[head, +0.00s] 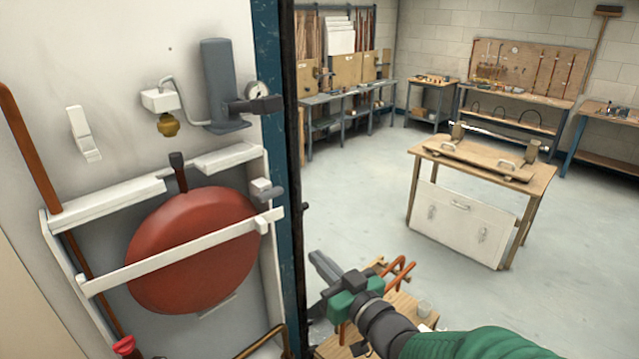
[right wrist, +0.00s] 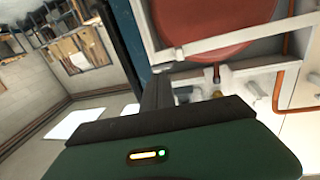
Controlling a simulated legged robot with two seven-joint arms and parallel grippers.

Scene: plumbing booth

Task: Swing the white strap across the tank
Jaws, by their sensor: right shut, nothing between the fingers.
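The white strap (head: 180,250) runs slantwise across the front of the round red tank (head: 200,215), rising from lower left to upper right. Its right end overlaps the white frame's right side; I cannot tell whether it is fastened. My right gripper (head: 318,262) is shut and empty, right of the tank and the blue post, apart from the strap in the head view. Its dark fingers (right wrist: 157,88) also show in the right wrist view. My left gripper is not in view.
A white frame (head: 110,200) surrounds the tank, with a small white block and grey knob (head: 270,192) at its right. A blue post (head: 272,120) edges the panel. A grey fitting with a gauge (head: 220,90) sits above. A wooden table (head: 480,165) stands beyond open floor.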

